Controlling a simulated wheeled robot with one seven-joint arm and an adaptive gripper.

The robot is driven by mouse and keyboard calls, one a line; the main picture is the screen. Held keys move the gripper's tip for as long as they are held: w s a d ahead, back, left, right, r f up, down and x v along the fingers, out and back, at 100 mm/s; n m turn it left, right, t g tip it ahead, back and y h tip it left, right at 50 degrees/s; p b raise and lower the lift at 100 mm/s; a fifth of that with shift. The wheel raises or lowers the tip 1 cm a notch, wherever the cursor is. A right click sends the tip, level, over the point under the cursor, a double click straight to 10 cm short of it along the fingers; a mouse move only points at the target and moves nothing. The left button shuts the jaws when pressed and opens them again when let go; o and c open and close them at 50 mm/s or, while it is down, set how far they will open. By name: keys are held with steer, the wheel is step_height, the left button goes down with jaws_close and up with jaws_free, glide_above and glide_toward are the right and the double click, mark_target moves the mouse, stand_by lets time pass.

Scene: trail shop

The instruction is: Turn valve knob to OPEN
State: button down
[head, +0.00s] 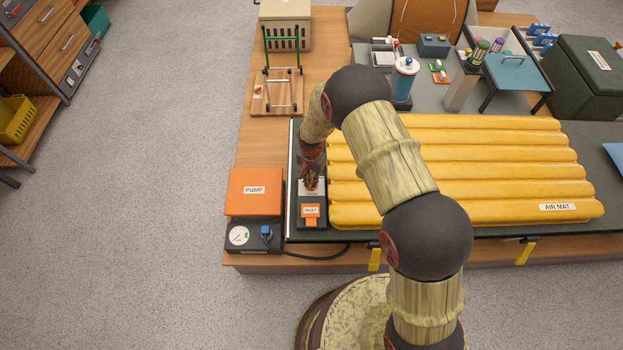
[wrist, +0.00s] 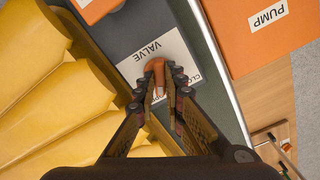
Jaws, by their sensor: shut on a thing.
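The orange valve knob (wrist: 157,69) sits on a dark grey block (wrist: 128,22) with a white VALVE label plate (wrist: 147,50) in the wrist view. My gripper (wrist: 161,92) is shut on the knob, one finger on each side. Part of a word starting "CLO" shows right of the knob; the fingers cover the rest, and I cannot see an OPEN mark. In the head view, my gripper (head: 311,182) reaches down onto the valve block (head: 313,190) at the mat's left end, and hides most of the knob.
The yellow air mat (head: 450,170) lies right of the block. The orange INLET piece (head: 311,211) is at the block's front. The orange pump (head: 254,188) stands to the left, with a gauge and a black hose. A wooden board with a green-framed rack (head: 280,90) stands behind.

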steer(key=shift+m, duration=1.5)
steer(key=c, duration=1.9)
jaws_free()
step_height(320, 180, up, 12)
